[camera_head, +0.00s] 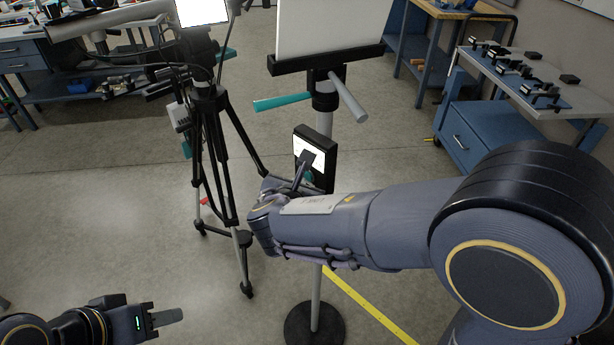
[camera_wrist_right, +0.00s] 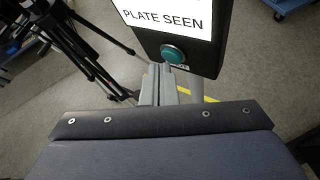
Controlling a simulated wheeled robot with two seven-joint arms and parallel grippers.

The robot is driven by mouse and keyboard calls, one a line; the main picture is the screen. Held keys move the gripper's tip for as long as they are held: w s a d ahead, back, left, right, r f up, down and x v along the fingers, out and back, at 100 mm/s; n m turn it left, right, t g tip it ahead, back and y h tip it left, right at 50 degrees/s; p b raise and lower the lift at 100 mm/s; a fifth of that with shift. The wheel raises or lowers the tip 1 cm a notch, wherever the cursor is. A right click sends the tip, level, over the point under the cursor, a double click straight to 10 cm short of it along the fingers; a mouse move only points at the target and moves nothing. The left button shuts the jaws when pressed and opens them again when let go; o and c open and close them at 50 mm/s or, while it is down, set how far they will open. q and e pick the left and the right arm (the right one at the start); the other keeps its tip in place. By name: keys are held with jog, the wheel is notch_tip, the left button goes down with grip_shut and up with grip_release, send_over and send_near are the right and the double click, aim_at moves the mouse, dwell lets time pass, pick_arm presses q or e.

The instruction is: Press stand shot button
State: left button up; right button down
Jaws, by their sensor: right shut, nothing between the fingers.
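The stand's black control box (camera_head: 328,150) is fixed to a grey pole and has a white panel. In the right wrist view the box (camera_wrist_right: 207,58) shows the words "PLATE SEEN" on its white panel and a round teal button (camera_wrist_right: 173,53) below it. My right gripper (camera_head: 306,162) is in front of the box, partly covering its panel. In the right wrist view its fingers (camera_wrist_right: 160,72) are shut and empty, with tips just below the button; whether they touch is unclear. My left gripper (camera_head: 168,317) is low at the left, away from the stand; its finger gap cannot be made out.
A black tripod (camera_head: 215,150) with a lit screen (camera_head: 202,12) stands left of the pole. Teal and grey handles (camera_head: 283,102) stick out above the box. A bench with parts (camera_head: 530,80) is at the right. The floor around the round base (camera_head: 314,325) has a yellow line.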

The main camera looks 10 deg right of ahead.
jog(key=shift+w+d, duration=0.2)
jog(key=shift+d, duration=0.1)
dwell(0.6)
jog(key=shift+a, duration=0.1)
jog(key=shift+s+a, duration=0.5)
jog(key=s+a, duration=0.1)
jog(key=a, duration=0.1)
jog(key=s+a, duration=0.2)
jog(key=shift+p, duration=0.3)
jog(key=shift+d, duration=0.1)
dwell(0.4)
